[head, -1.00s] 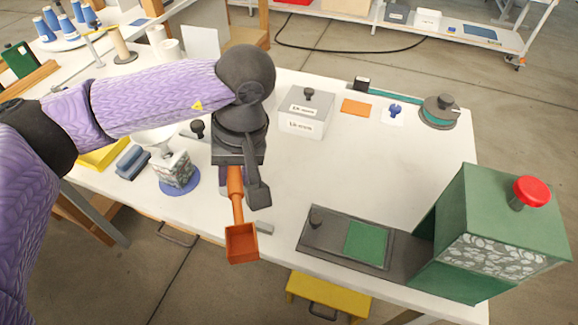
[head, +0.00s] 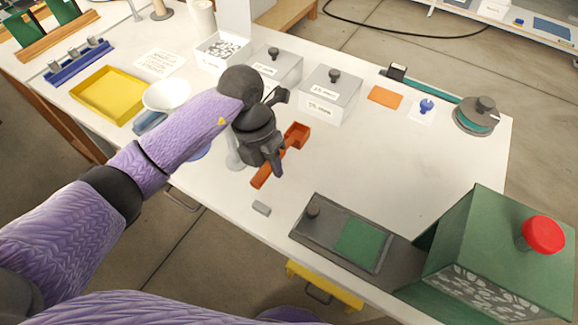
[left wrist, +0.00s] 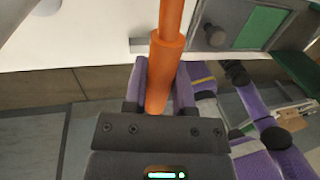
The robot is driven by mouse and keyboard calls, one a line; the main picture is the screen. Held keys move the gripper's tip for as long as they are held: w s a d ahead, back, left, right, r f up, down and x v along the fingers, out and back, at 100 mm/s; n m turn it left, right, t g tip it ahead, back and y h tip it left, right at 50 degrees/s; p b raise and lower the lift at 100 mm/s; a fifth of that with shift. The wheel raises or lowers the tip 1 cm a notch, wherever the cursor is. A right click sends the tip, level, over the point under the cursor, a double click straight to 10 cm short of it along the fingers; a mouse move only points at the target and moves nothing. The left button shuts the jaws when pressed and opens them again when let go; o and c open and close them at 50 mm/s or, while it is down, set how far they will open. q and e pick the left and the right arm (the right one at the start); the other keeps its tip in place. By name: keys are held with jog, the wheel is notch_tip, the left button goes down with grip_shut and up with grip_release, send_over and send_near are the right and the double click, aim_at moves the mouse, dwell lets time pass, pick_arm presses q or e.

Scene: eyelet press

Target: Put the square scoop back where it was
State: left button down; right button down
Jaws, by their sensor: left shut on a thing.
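The orange square scoop (head: 298,133) is in my left gripper (head: 273,160), which is shut on its handle. In the head view the square bowl points up and right toward the white lidded boxes, and the free handle end sticks out toward the table's front edge. In the left wrist view the orange handle (left wrist: 166,70) runs up between the fingers, and the bowl is out of that view. I cannot tell whether the scoop touches the table. My right gripper cannot be made out.
Two lidded boxes (head: 331,93) stand behind the scoop, beside an open box of small pieces (head: 222,52). A white bowl (head: 167,95) and yellow tray (head: 105,93) are left. A small grey block (head: 261,208) lies near the front edge. The green press (head: 500,255) stands right.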

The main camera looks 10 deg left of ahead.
aim_at(276, 197)
pick_arm(q)
jog(key=x, duration=0.2)
jog(key=a+b+x, duration=0.1)
jog(key=x, duration=0.2)
jog(key=b+x, duration=0.1)
jog(key=x, duration=0.2)
jog(key=shift+w+a+f, duration=0.2)
jog(key=shift+w+a, duration=0.1)
jog(key=shift+a, duration=0.05)
jog(key=shift+r, duration=0.1)
jog(key=c, duration=0.9)
grip_release()
jog(key=shift+f, duration=0.2)
jog(key=o, duration=0.5)
jog(key=shift+c, duration=0.2)
jog(key=p+v, duration=0.3)
jog(key=v, duration=0.9)
jog(key=shift+r, duration=0.2)
